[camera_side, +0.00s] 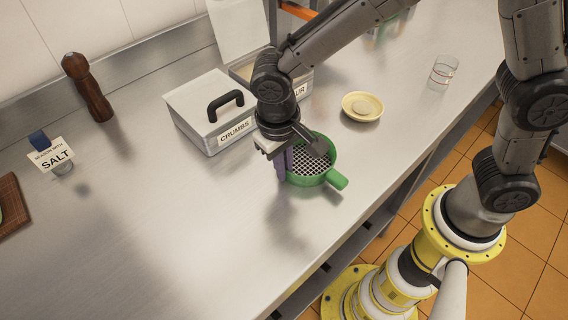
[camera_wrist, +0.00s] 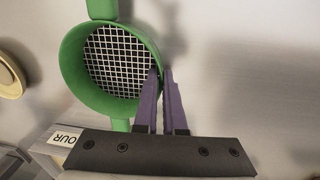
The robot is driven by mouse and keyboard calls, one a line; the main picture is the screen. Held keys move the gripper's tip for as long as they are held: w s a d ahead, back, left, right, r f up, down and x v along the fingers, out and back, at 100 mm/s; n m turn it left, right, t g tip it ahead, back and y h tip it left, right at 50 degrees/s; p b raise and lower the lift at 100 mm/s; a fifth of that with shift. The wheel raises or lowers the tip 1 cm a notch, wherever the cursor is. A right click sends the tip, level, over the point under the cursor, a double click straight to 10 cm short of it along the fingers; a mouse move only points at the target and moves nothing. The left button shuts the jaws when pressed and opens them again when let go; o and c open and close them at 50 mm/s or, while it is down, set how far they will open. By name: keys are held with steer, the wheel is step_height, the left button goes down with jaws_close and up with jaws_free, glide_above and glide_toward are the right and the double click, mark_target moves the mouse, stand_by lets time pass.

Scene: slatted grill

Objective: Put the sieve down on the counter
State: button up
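The green sieve (camera_side: 331,174) has a round wall, a pale mesh bottom and a stubby handle pointing to the lower right in the side view. In the wrist view the sieve (camera_wrist: 73,72) fills the upper left, its handle running off the top edge. My gripper (camera_side: 285,165) has purple fingers pinching the sieve's wall; in the wrist view the gripper (camera_wrist: 160,75) has one finger inside the wall and one outside. The sieve appears held above the steel counter (camera_side: 190,235), with a shadow apart from it at the lower left.
The lidded CRUMBS box (camera_side: 195,105) stands just left of the sieve, with a box ending in "UR" (camera_side: 304,90) behind. A yellow dish (camera_side: 362,107) and a glass (camera_side: 443,73) are to the right. A pepper mill (camera_side: 88,88) and SALT label (camera_side: 53,156) are left.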

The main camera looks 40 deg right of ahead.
steer(key=o, duration=0.5)
steer(key=shift+c, duration=0.2)
step_height(320, 180, up, 12)
steer(key=a, duration=0.1)
steer(key=shift+r, duration=0.2)
step_height(320, 180, up, 3)
steer(key=t, duration=0.1)
glide_above(305, 169)
steer(key=s+d+t+y, duration=0.1)
steer(key=s+d+t, duration=0.3)
steer(key=s+d, duration=0.9)
steer(key=d, duration=0.3)
steer(key=shift+s+f+n+t, duration=0.2)
steer(key=shift+s+n+t, duration=0.05)
steer(key=shift+n+t, duration=0.05)
